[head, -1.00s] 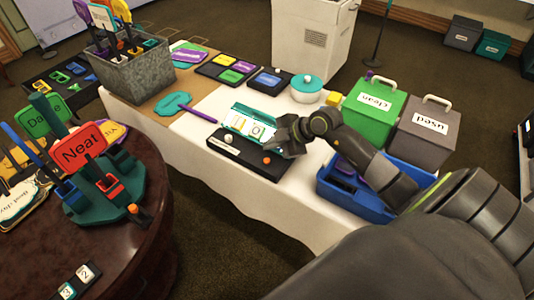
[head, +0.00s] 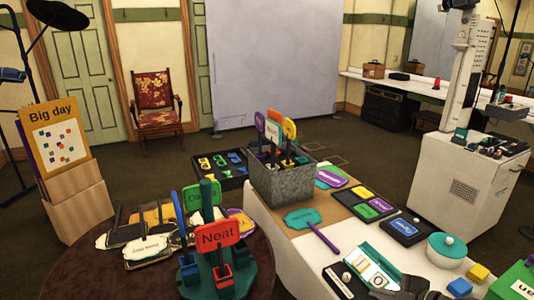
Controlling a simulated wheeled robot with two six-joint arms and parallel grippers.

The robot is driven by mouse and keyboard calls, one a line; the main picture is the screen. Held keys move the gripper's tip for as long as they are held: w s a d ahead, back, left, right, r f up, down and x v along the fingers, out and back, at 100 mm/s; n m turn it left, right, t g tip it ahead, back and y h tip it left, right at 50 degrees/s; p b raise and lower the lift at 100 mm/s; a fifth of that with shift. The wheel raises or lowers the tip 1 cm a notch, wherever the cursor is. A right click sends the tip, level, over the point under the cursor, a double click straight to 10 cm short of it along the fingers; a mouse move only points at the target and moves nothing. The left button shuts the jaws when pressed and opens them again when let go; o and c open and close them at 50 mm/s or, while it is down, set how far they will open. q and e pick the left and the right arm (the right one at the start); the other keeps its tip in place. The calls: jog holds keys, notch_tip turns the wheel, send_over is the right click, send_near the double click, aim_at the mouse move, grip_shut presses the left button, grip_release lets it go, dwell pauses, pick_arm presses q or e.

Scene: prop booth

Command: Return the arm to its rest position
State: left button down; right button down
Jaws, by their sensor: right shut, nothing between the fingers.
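My right gripper (head: 405,288) shows only in part at the bottom edge of the head view. It is dark grey, shut and empty. It is close to the right end of a teal-framed number display (head: 370,262) on a black base; I cannot tell whether they touch. The rest of my right arm is below the picture. My left gripper is not in view.
The white-covered table (head: 283,238) holds a grey bin (head: 283,185) of paddles, a purple-handled teal paddle (head: 302,217), a round teal-lidded box (head: 446,250) and small blocks. A dark round table (head: 255,262) with the "Neat" sign (head: 218,236) stands at front left.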

notch_tip(320, 180, up, 8)
jog(key=s+a+m+t+y, duration=0.2)
jog(key=a+t, duration=0.1)
jog(key=t, duration=0.3)
jog(key=s+d+m+t+h, duration=0.2)
jog(key=s+d+m+h, duration=0.4)
jog(key=d+m+h, duration=0.7)
jog(key=s+a+f+m+g+h, duration=0.2)
jog(key=s+a+f+m+g, duration=0.15)
jog(key=s+f+g, duration=0.75)
jog(key=s+a+f+n+g+y, duration=0.1)
jog(key=s+a+f+g+y, duration=0.4)
jog(key=s, duration=0.6)
notch_tip(320, 180, down, 25)
jog(key=h, duration=0.1)
jog(key=s+f, duration=1.4)
jog(key=f, duration=0.2)
jog(key=shift+s+a+g, duration=0.2)
jog(key=shift+a+g, duration=0.05)
jog(key=shift+g, duration=0.05)
jog(key=shift+f, duration=0.1)
